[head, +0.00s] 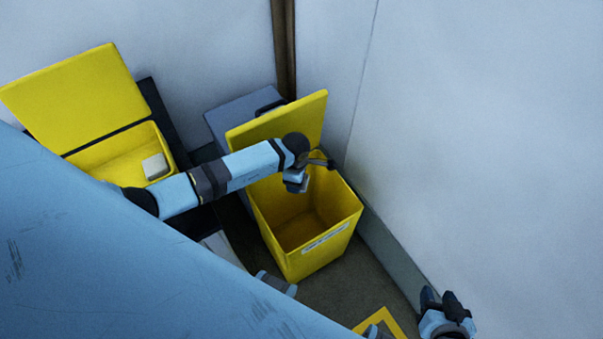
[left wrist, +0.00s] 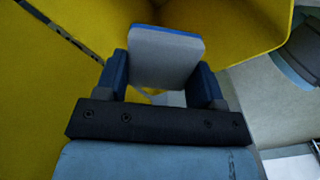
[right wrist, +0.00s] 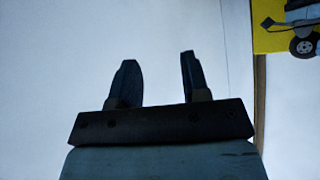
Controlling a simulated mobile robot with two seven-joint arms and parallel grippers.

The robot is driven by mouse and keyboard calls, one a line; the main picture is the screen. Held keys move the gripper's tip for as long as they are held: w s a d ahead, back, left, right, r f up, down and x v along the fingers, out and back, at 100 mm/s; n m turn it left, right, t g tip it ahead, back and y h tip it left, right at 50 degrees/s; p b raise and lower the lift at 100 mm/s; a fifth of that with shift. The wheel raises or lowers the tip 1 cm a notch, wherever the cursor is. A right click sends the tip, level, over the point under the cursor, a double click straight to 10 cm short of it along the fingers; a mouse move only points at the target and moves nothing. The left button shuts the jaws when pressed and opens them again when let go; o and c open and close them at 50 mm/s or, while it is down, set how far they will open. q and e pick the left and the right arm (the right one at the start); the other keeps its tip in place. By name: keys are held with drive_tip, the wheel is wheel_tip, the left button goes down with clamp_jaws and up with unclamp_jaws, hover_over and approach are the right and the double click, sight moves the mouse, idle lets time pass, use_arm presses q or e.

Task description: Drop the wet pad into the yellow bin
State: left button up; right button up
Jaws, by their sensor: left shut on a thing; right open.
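A grey pad with a blue edge (left wrist: 166,58) is held between the two fingers of my left gripper (left wrist: 162,78), seen in the left wrist view. In the head view my left arm reaches over the open yellow bin (head: 290,262), with its hand above the bin's mouth. The pad cannot be made out clearly there. The bin's lid (head: 305,112) stands raised at the back. Yellow walls fill much of the left wrist view behind the pad. My right gripper (right wrist: 156,80) is open and empty, low at the right in the head view (head: 443,302).
A second open yellow bin (head: 98,160) at the left, its lid up, holds a whitish block (head: 155,166). A grey box (head: 228,112) stands behind the nearer bin. White walls (head: 490,120) close in at the right.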

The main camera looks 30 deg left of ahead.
use_arm(q)
wheel_tip(320, 180, down, 2)
drive_tip(key=shift+f+b, duration=0.1)
drive_tip(key=shift+b, duration=0.4)
drive_tip(key=o, duration=1)
drive_tip(key=shift+c, duration=0.2)
use_arm(e)
drive_tip(key=shift+s+f, duration=0.1)
drive_tip(key=shift+f, duration=0.2)
use_arm(q)
drive_tip(key=shift+r+p, duration=0.4)
drive_tip(key=shift+r, duration=0.05)
wheel_tip(320, 180, up, 13)
drive_tip(key=p, duration=1)
use_arm(e)
wheel_tip(320, 180, up, 7)
drive_tip(key=shift+s+d+n, duration=0.3)
drive_tip(key=shift+s+n, duration=0.1)
